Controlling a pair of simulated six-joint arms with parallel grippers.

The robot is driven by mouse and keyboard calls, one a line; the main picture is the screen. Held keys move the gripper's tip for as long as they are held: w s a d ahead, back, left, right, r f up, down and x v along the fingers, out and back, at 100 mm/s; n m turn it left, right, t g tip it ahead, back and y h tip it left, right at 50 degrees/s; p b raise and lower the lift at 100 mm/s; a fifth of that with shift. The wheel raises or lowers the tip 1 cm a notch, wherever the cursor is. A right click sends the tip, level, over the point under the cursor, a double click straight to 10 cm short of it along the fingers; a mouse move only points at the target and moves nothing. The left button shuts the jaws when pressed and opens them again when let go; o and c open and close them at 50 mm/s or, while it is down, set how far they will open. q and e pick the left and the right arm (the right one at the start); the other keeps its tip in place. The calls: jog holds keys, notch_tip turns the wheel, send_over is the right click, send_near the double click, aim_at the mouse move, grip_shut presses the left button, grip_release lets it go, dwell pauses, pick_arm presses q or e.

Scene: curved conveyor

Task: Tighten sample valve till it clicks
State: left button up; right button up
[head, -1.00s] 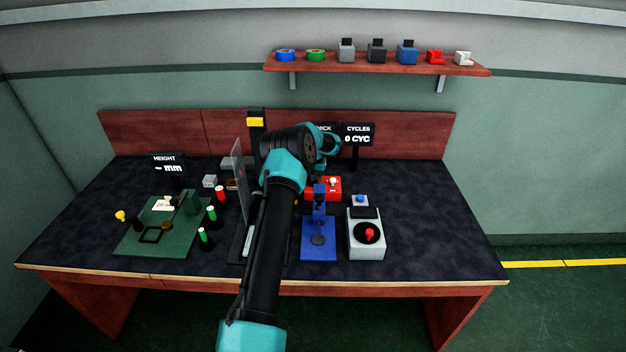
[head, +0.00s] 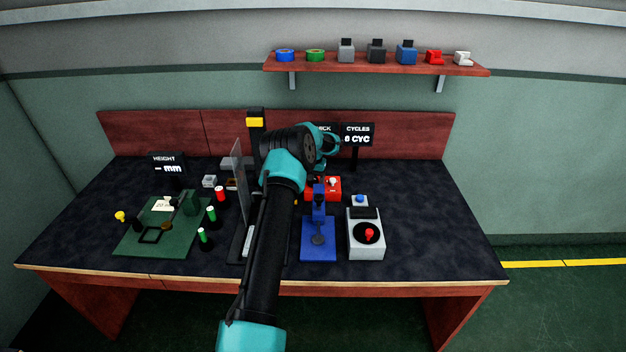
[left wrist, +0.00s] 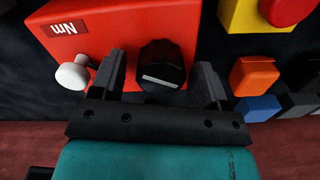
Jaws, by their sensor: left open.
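A red box (head: 330,188) marked Nm stands mid-table, partly behind my left arm in the head view; it also shows in the left wrist view (left wrist: 110,35). A black knob (left wrist: 162,62) with a white line is at its edge, and a white knob (left wrist: 72,76) is at its left. I cannot tell which part is the sample valve. My left gripper (left wrist: 157,72) is open, with the black knob between its fingers and visible gaps on both sides. In the head view its fingers are mostly hidden by my arm. My right gripper is not in view.
A blue press-like stand (head: 318,235) and a grey box with a red knob (head: 366,240) stand in front. A green fixture (head: 155,235) lies left. An upright panel (head: 240,180) is close to my arm. The table's right end is clear.

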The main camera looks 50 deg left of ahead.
pick_arm(q)
jog(key=shift+r, duration=0.1)
notch_tip(320, 180, up, 17)
dwell(0.6)
jog(key=shift+r, duration=0.1)
dwell(0.4)
jog(key=s+d+t+y, duration=0.2)
jog(key=s+d+t, duration=0.1)
jog(key=s, duration=0.3)
jog(key=shift+d+t, duration=0.35)
jog(key=shift+t, duration=0.15)
jog(key=shift+s, duration=0.1)
jog(key=x, duration=1.7)
jog(key=shift+a+f, duration=0.25)
jog(key=shift+f, duration=0.05)
